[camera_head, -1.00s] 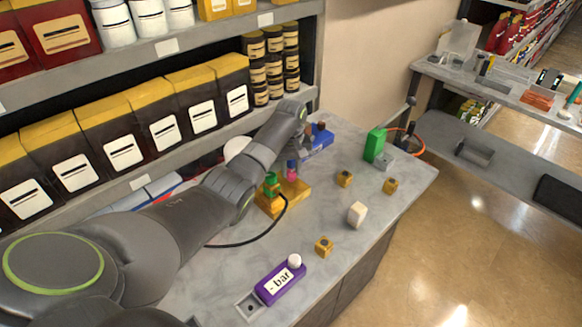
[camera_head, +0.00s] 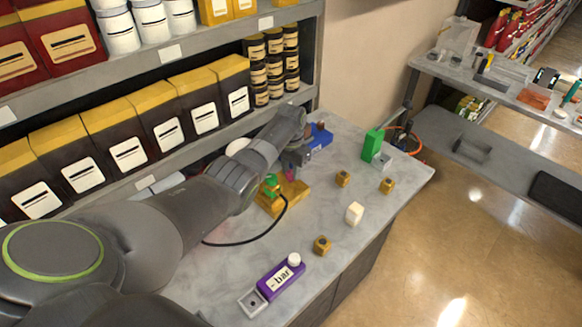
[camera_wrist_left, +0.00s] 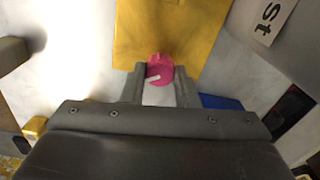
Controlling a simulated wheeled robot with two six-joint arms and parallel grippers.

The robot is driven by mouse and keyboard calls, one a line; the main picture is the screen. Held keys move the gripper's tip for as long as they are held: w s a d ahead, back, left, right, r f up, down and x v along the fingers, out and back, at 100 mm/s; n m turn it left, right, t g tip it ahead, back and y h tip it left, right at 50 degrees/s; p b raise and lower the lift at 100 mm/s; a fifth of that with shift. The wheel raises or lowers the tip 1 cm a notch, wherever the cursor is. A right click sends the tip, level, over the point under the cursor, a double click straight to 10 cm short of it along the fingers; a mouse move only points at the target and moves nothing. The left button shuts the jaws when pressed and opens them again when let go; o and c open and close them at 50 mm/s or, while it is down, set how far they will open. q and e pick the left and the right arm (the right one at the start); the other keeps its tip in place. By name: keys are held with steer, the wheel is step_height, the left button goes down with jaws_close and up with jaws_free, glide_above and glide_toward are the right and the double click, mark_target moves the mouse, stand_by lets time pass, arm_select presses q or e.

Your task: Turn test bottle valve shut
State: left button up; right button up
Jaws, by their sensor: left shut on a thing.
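A pink knob (camera_wrist_left: 160,69) with a white mark stands on the yellow block (camera_wrist_left: 170,25) in the left wrist view. My left gripper (camera_wrist_left: 160,85) has its two fingers on either side of the knob and is shut on it. In the head view, my left gripper (camera_head: 294,162) comes down over the block (camera_head: 268,205) from behind, and only a little of the pink knob (camera_head: 289,176) shows below it. A green fitting (camera_head: 271,186) with a black hose sits on the same block. My right gripper is not in view.
A purple unit (camera_head: 279,279) labelled "- bar" lies at the front of the worktop. Small yellow blocks (camera_head: 343,179) and a white block (camera_head: 354,213) stand on the right. A green block (camera_head: 372,145) and a blue item (camera_head: 319,138) are farther back. Loaded shelves line the left.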

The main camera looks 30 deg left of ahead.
arm_select(q)
steer(key=m, duration=0.3)
steer(key=shift+r+m, duration=0.1)
steer(key=shift+m, duration=0.2)
steer(key=shift+m+p, duration=0.35)
steer(key=shift+m, duration=1.15)
steer(key=shift+w, duration=0.1)
steer(key=o, duration=1)
steer(key=shift+c, duration=0.2)
